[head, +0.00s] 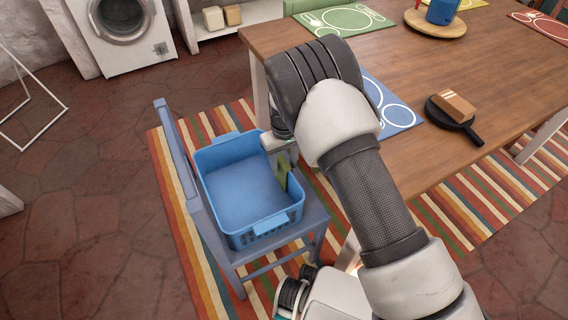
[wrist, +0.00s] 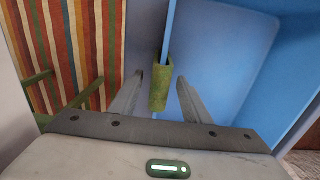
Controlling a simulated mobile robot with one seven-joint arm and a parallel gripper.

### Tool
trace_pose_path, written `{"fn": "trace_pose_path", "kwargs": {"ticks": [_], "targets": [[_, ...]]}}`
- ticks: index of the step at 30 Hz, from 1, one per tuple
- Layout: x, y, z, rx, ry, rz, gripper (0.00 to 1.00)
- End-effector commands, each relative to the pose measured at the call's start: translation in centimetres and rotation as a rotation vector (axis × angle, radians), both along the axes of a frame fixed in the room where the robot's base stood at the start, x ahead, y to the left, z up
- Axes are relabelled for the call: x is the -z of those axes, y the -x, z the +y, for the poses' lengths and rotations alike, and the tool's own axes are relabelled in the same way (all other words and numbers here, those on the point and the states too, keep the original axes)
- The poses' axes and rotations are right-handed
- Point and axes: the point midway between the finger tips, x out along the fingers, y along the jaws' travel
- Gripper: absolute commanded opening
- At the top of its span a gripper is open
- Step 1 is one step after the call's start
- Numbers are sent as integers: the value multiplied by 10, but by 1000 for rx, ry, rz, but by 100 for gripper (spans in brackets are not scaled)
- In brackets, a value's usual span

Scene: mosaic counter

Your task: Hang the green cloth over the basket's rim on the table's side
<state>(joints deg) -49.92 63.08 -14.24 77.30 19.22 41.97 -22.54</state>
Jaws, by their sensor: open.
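The blue basket (head: 270,227) stands on a blue chair (head: 228,257), to the left of the wooden table (head: 455,80). The green cloth (head: 283,174) is at the basket's right-hand rim, the side facing the table. In the wrist view the cloth (wrist: 160,86) hangs folded over the thin blue rim (wrist: 169,30), its lower end near my gripper's palm. My gripper (wrist: 160,78) is open, one finger on each side of the cloth, with visible gaps to both. In the head view my arm partly hides my gripper and the cloth.
The table carries a blue placemat (head: 390,108), a dark pan (head: 453,118) with a brown block (head: 457,104) on it, and a round wooden board (head: 435,24). A striped rug (head: 170,165) lies under the chair. The basket looks empty inside.

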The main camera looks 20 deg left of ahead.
Motion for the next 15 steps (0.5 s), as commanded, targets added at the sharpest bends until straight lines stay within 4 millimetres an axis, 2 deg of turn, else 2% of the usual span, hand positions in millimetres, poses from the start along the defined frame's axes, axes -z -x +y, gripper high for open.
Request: {"fn": "trace_pose_path", "kwargs": {"ticks": [5, 8, 15], "targets": [[-16, -1, 1, 0, -2, -2, 43], [-36, -1, 1, 0, -3, -2, 43], [-96, -1, 1, 0, -3, -2, 43]]}}
